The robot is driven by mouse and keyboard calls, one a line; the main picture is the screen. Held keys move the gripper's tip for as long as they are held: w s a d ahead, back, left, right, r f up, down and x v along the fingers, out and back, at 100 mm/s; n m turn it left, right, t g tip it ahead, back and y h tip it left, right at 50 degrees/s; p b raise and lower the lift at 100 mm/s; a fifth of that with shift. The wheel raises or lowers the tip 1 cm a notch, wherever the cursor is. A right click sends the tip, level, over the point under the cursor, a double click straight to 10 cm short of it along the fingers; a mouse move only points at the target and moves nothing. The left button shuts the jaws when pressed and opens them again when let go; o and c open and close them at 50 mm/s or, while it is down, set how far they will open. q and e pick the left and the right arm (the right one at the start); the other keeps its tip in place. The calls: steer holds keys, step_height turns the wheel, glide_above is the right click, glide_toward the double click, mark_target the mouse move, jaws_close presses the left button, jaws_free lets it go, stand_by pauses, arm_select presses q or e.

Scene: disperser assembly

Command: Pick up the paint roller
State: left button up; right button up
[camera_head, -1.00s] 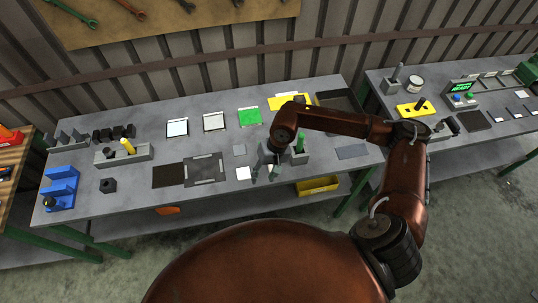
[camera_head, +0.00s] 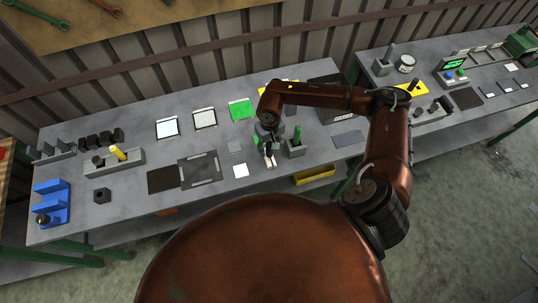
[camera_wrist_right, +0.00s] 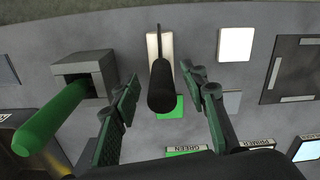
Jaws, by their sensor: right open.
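The paint roller shows in the right wrist view as a dark handle (camera_wrist_right: 162,92) pointing toward the camera, with a thin frame and what looks like a white roller (camera_wrist_right: 152,46) beyond it. My right gripper (camera_wrist_right: 164,82) is open, with one finger on each side of the handle and a visible gap on both sides. In the head view the right gripper (camera_head: 268,151) is over the front part of the middle table, and a white part of the roller (camera_head: 271,161) shows at its fingertips. The handle is mostly hidden there. My left gripper is not in view.
A grey holder (camera_head: 296,153) with a green-handled tool (camera_head: 298,134) stands close to the right of the gripper. A white square (camera_head: 241,171) and a dark plate (camera_head: 200,170) lie to the left. A yellow bin (camera_head: 314,175) is at the table's front edge.

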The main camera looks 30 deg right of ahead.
step_height(320, 180, down, 2)
steer(key=shift+a+f, duration=0.1)
steer(key=shift+f, duration=0.3)
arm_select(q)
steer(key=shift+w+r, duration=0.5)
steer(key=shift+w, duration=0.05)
arm_select(e)
jaws_close()
